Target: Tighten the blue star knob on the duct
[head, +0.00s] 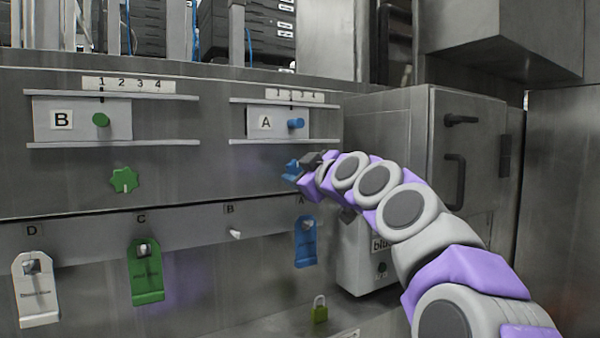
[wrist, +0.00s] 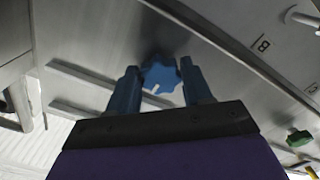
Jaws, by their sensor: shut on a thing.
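The blue star knob (head: 292,171) sits on the metal duct panel (head: 200,178), below the slide marked A. In the wrist view the blue star knob (wrist: 161,76) lies between the two blue fingers of my gripper (wrist: 163,88). My gripper (head: 305,166) reaches the knob from the right in the head view and is shut on it. The fingers and my wrist hide part of the knob in the head view. A pale mark shows on the knob in the wrist view.
A green star knob (head: 124,180) is on the panel at left. Slide plates A (head: 277,122) and B (head: 82,119) are above. Below hang a blue tag (head: 305,242), a green tag (head: 146,271) and a white tag (head: 36,289). A grey cabinet (head: 466,150) stands at right.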

